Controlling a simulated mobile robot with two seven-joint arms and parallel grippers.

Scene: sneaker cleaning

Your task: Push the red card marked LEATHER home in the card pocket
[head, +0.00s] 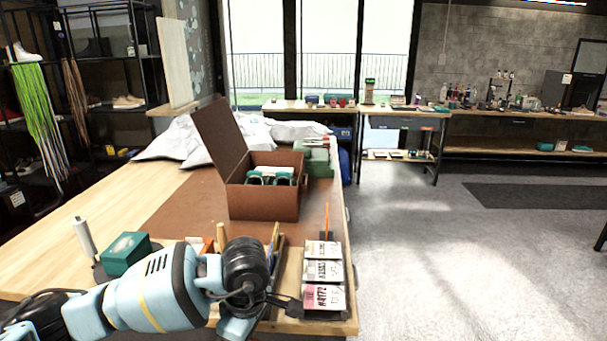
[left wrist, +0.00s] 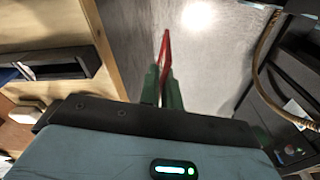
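A thin orange-red upright piece (head: 327,217) stands in a small dark holder (head: 327,238) behind the rack. It may be the red card seen edge-on; no LEATHER marking is readable. My right gripper is not in view.
The labelled cards (head: 323,271) stand along the table's right edge. A brown open box (head: 264,203) holds shoes further back. A green box (head: 126,254) stands on the left. Open floor lies right of the table.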

